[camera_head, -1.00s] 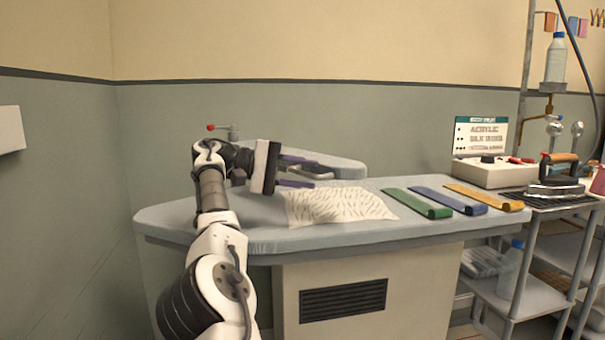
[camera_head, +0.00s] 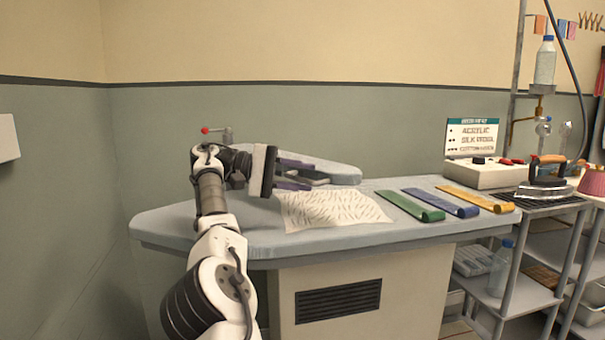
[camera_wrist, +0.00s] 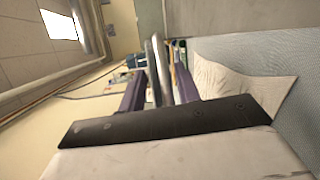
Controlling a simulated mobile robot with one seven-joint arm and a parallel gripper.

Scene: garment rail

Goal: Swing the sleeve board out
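The sleeve board (camera_head: 333,172) is a narrow, padded blue-grey board with a rounded right end. It lies along the far side of the main ironing table (camera_head: 165,224), a little above it. My gripper (camera_head: 308,176) reaches it from the left, with its two purple fingers apart. In the wrist view my gripper (camera_wrist: 160,86) shows thin grey edges, seemingly the sleeve board (camera_wrist: 152,72), between the fingers. I cannot tell whether the fingers touch it. A lever with a red knob (camera_head: 205,130) stands behind my arm.
A patterned cream cloth (camera_head: 330,208) lies just in front of the gripper. Green (camera_head: 410,205), blue (camera_head: 445,202) and yellow (camera_head: 478,198) strips lie to the right. An iron (camera_head: 545,186) stands on the side trolley. The wall is close behind.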

